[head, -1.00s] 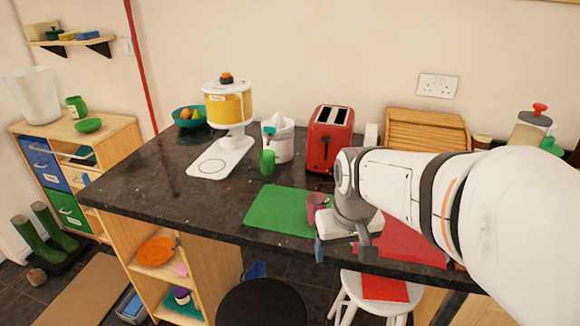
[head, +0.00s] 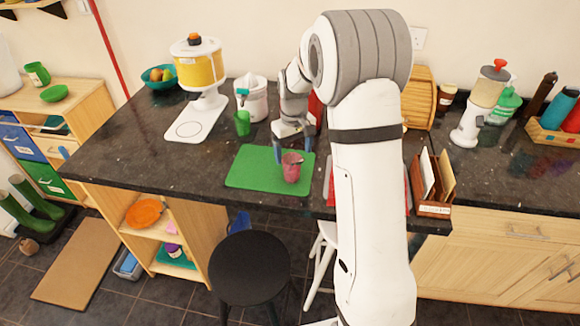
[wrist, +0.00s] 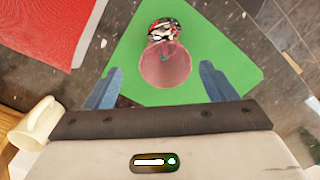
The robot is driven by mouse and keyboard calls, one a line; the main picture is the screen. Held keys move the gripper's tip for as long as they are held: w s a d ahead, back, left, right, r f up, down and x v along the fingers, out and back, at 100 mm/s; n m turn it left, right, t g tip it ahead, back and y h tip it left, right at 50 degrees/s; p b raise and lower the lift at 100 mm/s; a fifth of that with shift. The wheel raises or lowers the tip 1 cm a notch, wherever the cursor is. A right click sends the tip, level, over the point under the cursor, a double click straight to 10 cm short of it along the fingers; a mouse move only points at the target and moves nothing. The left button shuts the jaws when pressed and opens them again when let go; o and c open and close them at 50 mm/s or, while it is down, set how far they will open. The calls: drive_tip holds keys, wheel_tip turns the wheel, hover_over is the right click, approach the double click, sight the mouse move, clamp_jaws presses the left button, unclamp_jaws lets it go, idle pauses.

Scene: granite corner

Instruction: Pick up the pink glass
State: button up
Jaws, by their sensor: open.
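The pink glass (head: 292,168) stands upright on the green mat (head: 250,172) on the dark counter. In the wrist view the pink glass (wrist: 165,66) shows from above, with its open mouth towards me. Something blurred in black, white and red shows at its far side; I cannot tell what it is. My gripper (head: 293,153) is open, its blue fingers just behind and above the glass in the head view. In the wrist view my gripper (wrist: 160,88) has one finger on either side of the glass, with a gap on both sides.
A green glass (head: 242,123) and a white juicer (head: 252,98) stand behind the mat. A red mat (wrist: 45,30) lies beside the green one, and a cream mug (wrist: 36,122) is near it. My arm hides most of the red toaster. A black stool (head: 249,268) stands in front.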

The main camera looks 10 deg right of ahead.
sight(292, 168)
drive_tip(key=f, duration=0.2)
drive_tip(key=f+p, duration=0.1)
drive_tip(key=f, duration=0.1)
drive_tip(key=f+p, duration=0.1)
drive_tip(key=f, duration=0.2)
drive_tip(key=shift+a, duration=0.25)
drive_tip(key=shift+s, duration=0.1)
drive_tip(key=shift+c, duration=0.4)
drive_tip(key=shift+r, duration=0.1)
drive_tip(key=c, duration=1)
